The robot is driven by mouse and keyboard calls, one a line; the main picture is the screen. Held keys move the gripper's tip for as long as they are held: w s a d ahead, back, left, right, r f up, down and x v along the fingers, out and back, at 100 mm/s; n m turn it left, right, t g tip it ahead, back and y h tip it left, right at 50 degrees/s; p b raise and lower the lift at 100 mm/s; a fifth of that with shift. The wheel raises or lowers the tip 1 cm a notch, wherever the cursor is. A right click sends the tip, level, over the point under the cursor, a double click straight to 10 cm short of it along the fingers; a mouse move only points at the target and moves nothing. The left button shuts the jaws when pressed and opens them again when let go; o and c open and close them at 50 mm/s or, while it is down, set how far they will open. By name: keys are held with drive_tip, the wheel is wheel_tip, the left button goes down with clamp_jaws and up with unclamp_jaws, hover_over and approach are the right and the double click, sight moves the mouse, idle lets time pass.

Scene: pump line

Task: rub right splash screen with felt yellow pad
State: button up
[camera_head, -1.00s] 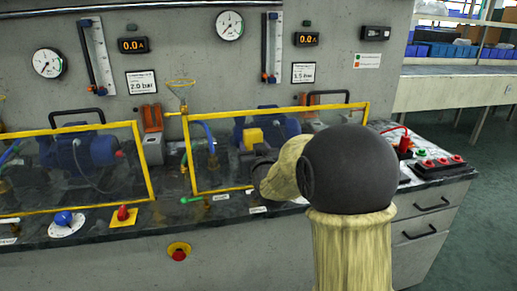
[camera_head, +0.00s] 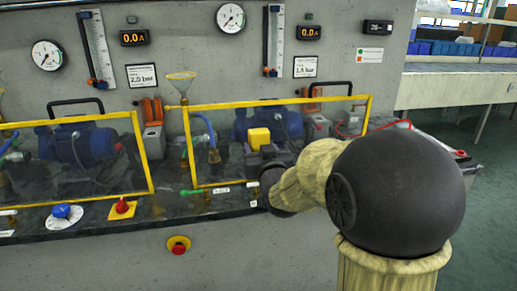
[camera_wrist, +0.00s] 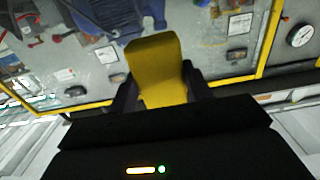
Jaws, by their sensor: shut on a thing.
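The right splash screen (camera_head: 225,165) is a clear pane in a yellow frame, standing upright at the bench front before a blue pump. In the wrist view it shows behind the pad, with its yellow frame (camera_wrist: 267,45) at right. The felt yellow pad (camera_wrist: 157,62) is held between the dark fingers of my gripper (camera_wrist: 160,98). In the head view the pad (camera_head: 258,138) appears as a small yellow block in front of the right screen's middle. My arm partly hides the screen's lower right. I cannot tell whether the pad touches the pane.
A left splash screen (camera_head: 148,160) stands beside the right one. A red emergency button (camera_head: 178,246) is on the bench front, and a red knob on a yellow plate (camera_head: 122,209) and a blue knob (camera_head: 62,211) lie along the edge. A funnel (camera_head: 181,77) stands between the screens.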

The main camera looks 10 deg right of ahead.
drive_tip(key=shift+s, duration=0.15)
drive_tip(key=s, duration=0.3)
drive_tip(key=shift+b, duration=0.4)
drive_tip(key=shift+a, duration=0.1)
idle(0.6)
